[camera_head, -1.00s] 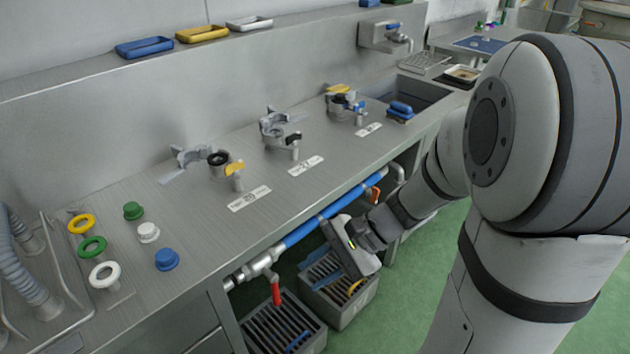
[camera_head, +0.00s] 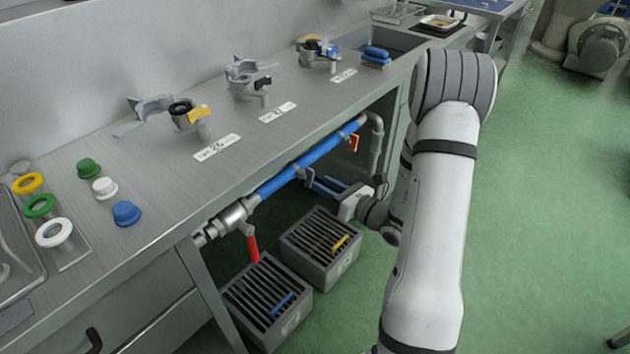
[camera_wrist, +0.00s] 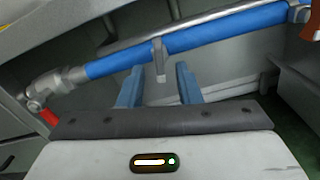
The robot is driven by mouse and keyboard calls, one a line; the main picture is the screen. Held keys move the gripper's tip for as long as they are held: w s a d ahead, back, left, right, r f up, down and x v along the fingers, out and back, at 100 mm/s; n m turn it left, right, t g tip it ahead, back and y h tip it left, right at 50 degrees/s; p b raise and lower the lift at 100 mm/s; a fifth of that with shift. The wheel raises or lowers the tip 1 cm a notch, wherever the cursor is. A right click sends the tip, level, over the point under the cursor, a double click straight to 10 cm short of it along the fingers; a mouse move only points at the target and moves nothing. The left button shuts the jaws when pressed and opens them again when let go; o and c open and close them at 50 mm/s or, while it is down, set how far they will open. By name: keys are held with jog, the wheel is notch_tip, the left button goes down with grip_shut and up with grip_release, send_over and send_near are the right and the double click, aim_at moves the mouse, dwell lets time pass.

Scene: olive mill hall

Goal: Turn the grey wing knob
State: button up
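A small grey tab (camera_wrist: 160,58) hangs from the blue pipe (camera_wrist: 190,38) under the counter. It may be the grey wing knob, but its shape is too unclear to be sure. My gripper (camera_wrist: 158,86) is open, with two blue fingers apart and nothing visible between them. In the wrist view the tab appears between and beyond the fingertips; I cannot tell how far away it is. In the head view my gripper (camera_head: 320,186) is under the counter edge, just below the blue pipe (camera_head: 283,182).
A red lever (camera_head: 252,249) hangs at the pipe's left end and an orange handle (camera_head: 354,143) sits at its right. Two grey slotted crates (camera_head: 320,245) (camera_head: 266,301) stand on the floor below. Green floor is free at right.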

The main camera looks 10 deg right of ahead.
aim_at(313, 179)
jog(key=shift+x, duration=2)
jog(key=shift+c, duration=0.4)
grip_shut()
